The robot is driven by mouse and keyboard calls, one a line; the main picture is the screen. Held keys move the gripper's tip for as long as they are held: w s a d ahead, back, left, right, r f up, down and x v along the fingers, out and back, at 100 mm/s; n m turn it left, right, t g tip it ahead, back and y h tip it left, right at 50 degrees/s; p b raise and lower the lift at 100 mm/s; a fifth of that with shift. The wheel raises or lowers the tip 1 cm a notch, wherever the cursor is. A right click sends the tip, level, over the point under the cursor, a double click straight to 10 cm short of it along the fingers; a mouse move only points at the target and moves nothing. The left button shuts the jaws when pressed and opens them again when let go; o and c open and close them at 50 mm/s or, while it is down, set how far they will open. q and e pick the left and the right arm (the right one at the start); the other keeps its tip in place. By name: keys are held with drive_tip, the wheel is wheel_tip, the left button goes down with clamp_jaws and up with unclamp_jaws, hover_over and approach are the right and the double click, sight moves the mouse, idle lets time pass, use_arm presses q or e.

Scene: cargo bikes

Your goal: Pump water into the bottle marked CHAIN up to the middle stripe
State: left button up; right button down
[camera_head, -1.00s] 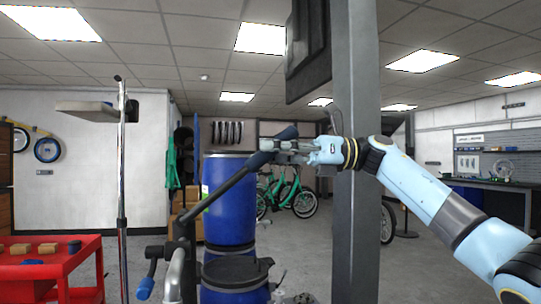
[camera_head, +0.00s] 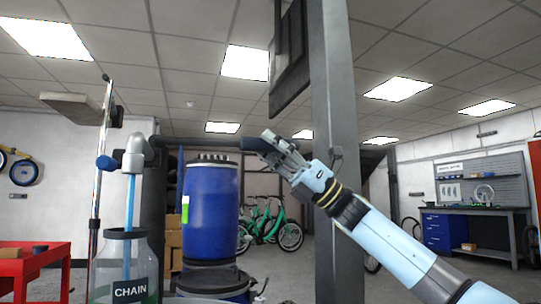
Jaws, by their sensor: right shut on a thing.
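The clear bottle marked CHAIN (camera_head: 107,274) stands at the lower left, with a dark ring at its neck and its bottom cut off by the frame edge. The grey pump spout (camera_head: 133,152) is above it. A blue stream of water (camera_head: 130,205) runs straight down from the spout into the bottle. The stripes and the water level cannot be made out clearly. My right gripper (camera_head: 268,146) is shut on the end of the dark pump handle (camera_head: 195,143), which lies nearly level, right of the spout. My left gripper is not in view.
A blue barrel (camera_head: 210,215) stands behind the handle. A grey pillar (camera_head: 335,110) rises close behind my right gripper. A red table (camera_head: 45,265) is at the left edge. Green bikes (camera_head: 270,225) and a workbench (camera_head: 475,212) are farther back.

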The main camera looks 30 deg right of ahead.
drive_tip(key=shift+f+t+b, duration=0.4)
drive_tip(key=shift+f+b, duration=0.45)
drive_tip(key=shift+f, duration=0.1)
drive_tip(key=shift+f+y, duration=0.1)
drive_tip(key=shift+y, duration=0.2)
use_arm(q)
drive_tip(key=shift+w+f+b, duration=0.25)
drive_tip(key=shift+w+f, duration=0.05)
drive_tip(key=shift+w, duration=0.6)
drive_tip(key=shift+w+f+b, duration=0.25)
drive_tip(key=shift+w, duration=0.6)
use_arm(e)
drive_tip(key=shift+a+f+m, duration=0.1)
drive_tip(key=shift+f+m, duration=0.05)
drive_tip(key=shift+m, duration=0.15)
drive_tip(key=shift+f, duration=0.1)
drive_tip(key=c, duration=1.1)
unclamp_jaws()
drive_tip(key=shift+o, duration=0.2)
drive_tip(key=v, duration=1.2)
